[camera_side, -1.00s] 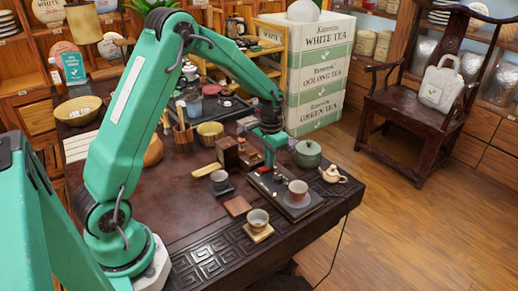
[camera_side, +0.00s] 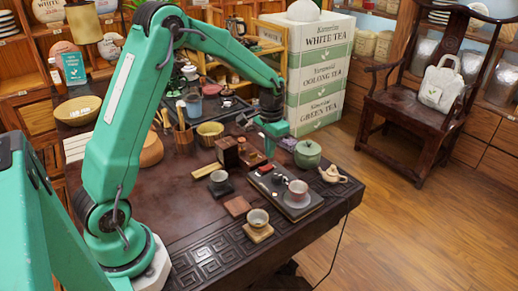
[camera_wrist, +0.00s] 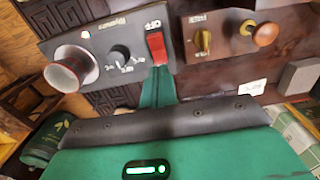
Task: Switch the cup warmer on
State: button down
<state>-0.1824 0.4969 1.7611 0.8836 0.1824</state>
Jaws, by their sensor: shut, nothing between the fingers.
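The cup warmer is a dark slab (camera_side: 263,186) near the table's right end, with a grey-red cup (camera_side: 297,188) on its plate. In the wrist view its panel (camera_wrist: 99,42) carries a black dial (camera_wrist: 120,54) and a red rocker switch (camera_wrist: 157,47), with an OFF label beyond the switch. I cannot tell which way the rocker is tilted. The cup also shows there (camera_wrist: 72,68). My gripper (camera_wrist: 158,88) is shut and empty, its tip just short of the switch's near end; contact is unclear. In the side view my gripper (camera_side: 270,148) is above the table behind the warmer.
A green lidded pot (camera_side: 308,154) and a small teapot (camera_side: 333,174) stand near the warmer. Cups on coasters (camera_side: 258,219) are in front.

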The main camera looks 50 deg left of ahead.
aim_at(269, 167)
jog(key=shift+r, duration=1.6)
jog(key=s+d+r+t, duration=0.2)
jog(key=s+d+r, duration=0.1)
jog(key=s+r, duration=0.3)
jog(key=s+d+r+t, duration=0.1)
jog(key=s+d+r, duration=0.2)
jog(key=s+r, duration=0.3)
jog(key=s+d+r+t, duration=0.1)
jog(key=s+d+t, duration=0.1)
jog(key=s, duration=0.9)
jog(key=shift+s+d+r+t, duration=0.25)
jog(key=shift+s+r+t, duration=0.05)
jog(key=shift+s, duration=0.05)
